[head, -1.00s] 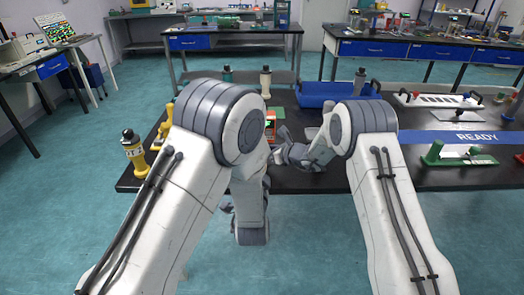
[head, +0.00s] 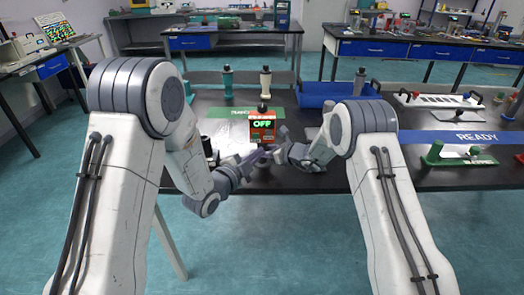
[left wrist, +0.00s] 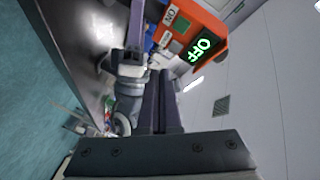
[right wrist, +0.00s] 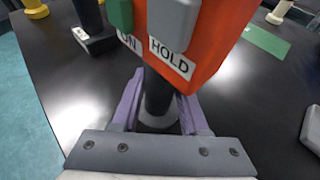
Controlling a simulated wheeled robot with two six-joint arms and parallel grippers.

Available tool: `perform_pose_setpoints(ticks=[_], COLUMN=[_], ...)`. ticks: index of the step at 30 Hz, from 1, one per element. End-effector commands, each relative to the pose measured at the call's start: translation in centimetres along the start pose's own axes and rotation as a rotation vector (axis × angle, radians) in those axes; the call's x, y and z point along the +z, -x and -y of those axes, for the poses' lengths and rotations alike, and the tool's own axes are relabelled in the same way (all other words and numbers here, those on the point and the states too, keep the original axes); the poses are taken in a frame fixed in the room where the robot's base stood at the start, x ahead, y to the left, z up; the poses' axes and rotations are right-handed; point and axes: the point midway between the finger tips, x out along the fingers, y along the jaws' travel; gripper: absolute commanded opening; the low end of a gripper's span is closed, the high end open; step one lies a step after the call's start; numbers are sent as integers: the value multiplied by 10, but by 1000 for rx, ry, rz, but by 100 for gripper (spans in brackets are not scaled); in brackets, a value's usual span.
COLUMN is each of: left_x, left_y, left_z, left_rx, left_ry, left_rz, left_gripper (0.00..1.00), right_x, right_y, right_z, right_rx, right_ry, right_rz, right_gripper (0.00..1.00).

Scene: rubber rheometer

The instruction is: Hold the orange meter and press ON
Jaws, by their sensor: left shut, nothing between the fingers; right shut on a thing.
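The orange meter (head: 262,126) stands upright on the black table, its green display reading OFF. My right gripper (right wrist: 160,112) is shut around its black handle (right wrist: 157,92), below the orange body. The right wrist view shows a green button (right wrist: 120,14) above a partly cut-off ON label and a grey button (right wrist: 172,22) above a HOLD label. My left gripper (head: 254,158) is shut and empty, in front of and just left of the meter. In the left wrist view its closed fingers (left wrist: 163,75) point towards the meter (left wrist: 207,22), below its face; contact is not visible.
A blue bin (head: 320,94) stands behind on the right. A green mat (head: 228,113) lies by the meter, and a blue READY strip (head: 470,137) lies to the right. Two bottle-like items stand at the table's back. My two grippers are close together.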

Motion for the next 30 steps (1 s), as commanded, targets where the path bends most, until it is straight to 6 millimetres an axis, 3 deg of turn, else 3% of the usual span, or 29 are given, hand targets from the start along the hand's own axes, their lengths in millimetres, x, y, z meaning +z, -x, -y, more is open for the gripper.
perform_pose_setpoints(ticks=[9,14,30], left_x=[8,10,34], left_y=[27,28,-29], left_z=[-6,-7,19], left_rx=[182,207,207], left_ry=[-84,-98,-99], left_rz=[-104,-117,-119], left_gripper=[0,0,0], right_x=[1,1,1], right_y=[0,0,0], right_z=[0,0,0], right_rx=[0,0,0], right_ry=[1,1,1], right_rz=[2,2,2], right_gripper=[0,0,0])
